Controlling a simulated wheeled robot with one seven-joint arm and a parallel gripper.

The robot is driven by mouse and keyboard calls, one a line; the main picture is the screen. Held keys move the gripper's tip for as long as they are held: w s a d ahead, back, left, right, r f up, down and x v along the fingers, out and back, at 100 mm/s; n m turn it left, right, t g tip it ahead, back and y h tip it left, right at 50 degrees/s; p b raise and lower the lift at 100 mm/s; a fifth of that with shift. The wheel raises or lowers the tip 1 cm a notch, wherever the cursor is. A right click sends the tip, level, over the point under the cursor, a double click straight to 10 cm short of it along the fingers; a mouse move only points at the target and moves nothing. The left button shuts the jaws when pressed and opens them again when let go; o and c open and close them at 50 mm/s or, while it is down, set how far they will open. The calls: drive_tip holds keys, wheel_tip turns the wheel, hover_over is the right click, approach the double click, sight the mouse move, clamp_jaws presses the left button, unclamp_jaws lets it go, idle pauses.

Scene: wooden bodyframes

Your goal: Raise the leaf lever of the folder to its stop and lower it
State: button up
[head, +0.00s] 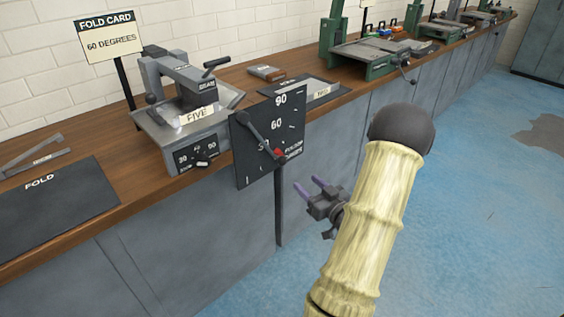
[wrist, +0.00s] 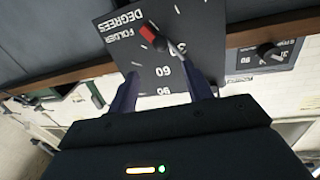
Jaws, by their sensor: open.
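The folder (head: 190,105), a grey machine with a plate marked FIVE, stands on the bench. At its right front is a dark degree plate (head: 243,172) marked 30, 60 and 90. A dark lever (head: 255,133) crosses the plate, with its knobbed end at upper left and a red piece (head: 279,153) at its lower right end. My gripper (head: 308,184) is open and empty, right of the plate in the head view. In the wrist view, the open fingers (wrist: 160,80) reach over the upside-down plate. The red piece (wrist: 148,33) and a grey rod show beyond them; contact cannot be told.
A FOLD CARD sign (head: 110,43) reading 60 DEGREES stands behind the folder. A dark FOLD mat (head: 55,210) lies on the bench at left. Green machines (head: 365,52) stand farther right. The blue floor (head: 480,220) right of my arm is clear.

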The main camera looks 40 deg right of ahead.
sight(285, 164)
drive_tip(key=w, duration=0.4)
drive_tip(key=w+b, duration=0.1)
drive_tip(key=w, duration=0.4)
drive_tip(key=w+d, duration=0.1)
drive_tip(key=w, duration=0.4)
drive_tip(key=shift+d+b, duration=0.1)
drive_tip(key=shift+b, duration=0.3)
clamp_jaws()
